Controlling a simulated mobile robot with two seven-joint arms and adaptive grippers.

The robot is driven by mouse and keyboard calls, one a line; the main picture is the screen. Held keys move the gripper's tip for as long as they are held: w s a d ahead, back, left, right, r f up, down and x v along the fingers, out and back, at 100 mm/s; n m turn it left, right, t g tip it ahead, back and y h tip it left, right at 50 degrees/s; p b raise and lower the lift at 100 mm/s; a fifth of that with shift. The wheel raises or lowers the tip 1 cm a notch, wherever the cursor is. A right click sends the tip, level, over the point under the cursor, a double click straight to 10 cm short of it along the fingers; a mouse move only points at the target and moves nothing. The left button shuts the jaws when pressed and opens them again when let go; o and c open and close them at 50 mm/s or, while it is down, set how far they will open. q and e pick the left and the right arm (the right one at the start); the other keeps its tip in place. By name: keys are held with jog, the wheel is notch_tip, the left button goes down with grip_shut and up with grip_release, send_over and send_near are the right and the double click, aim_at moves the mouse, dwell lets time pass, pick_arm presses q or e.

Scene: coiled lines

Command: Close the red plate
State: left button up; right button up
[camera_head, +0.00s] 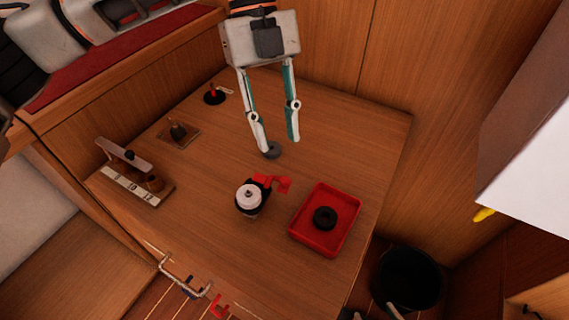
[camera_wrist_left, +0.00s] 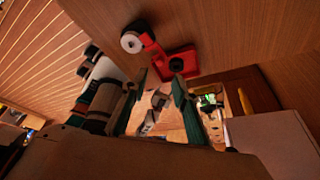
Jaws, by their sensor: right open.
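A small red plate-like part (camera_head: 275,183) sticks out to the right of a dark round device with a white cap (camera_head: 249,196) on the table. In the left wrist view the red part (camera_wrist_left: 148,40) lies between the white-capped device (camera_wrist_left: 131,41) and a red tray (camera_wrist_left: 183,68). I cannot tell whether it is hinged or how far open. My left gripper (camera_head: 283,146) points down above the table behind the device, fingers apart with nothing between them. In its wrist view the two fingers (camera_wrist_left: 162,78) are also apart. My right gripper is not visible.
The red tray (camera_head: 299,232) holds a black ring (camera_head: 324,217). A wooden-and-white stand (camera_head: 135,186) and small items are at left. A black bin (camera_head: 405,280) stands right of the table. Free tabletop lies around the device.

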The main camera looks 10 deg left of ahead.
aim_at(285, 179)
pick_arm(q)
jog(key=b+x, duration=0.1)
jog(key=x, duration=0.5)
jog(key=shift+f+b, duration=0.3)
jog(key=shift+b, duration=0.05)
jog(key=shift+s+f, duration=0.2)
jog(key=shift+f, duration=0.25)
jog(key=shift+d, duration=0.1)
pick_arm(e)
jog(key=shift+w+a+r+m+y, duration=0.2)
jog(key=shift+a+r, duration=0.15)
jog(key=shift+a, duration=0.15)
jog(key=shift+w+a+r+m+y, duration=0.1)
jog(key=shift+w+a+r, duration=0.1)
jog(key=shift+a+r, duration=0.2)
pick_arm(q)
grip_shut()
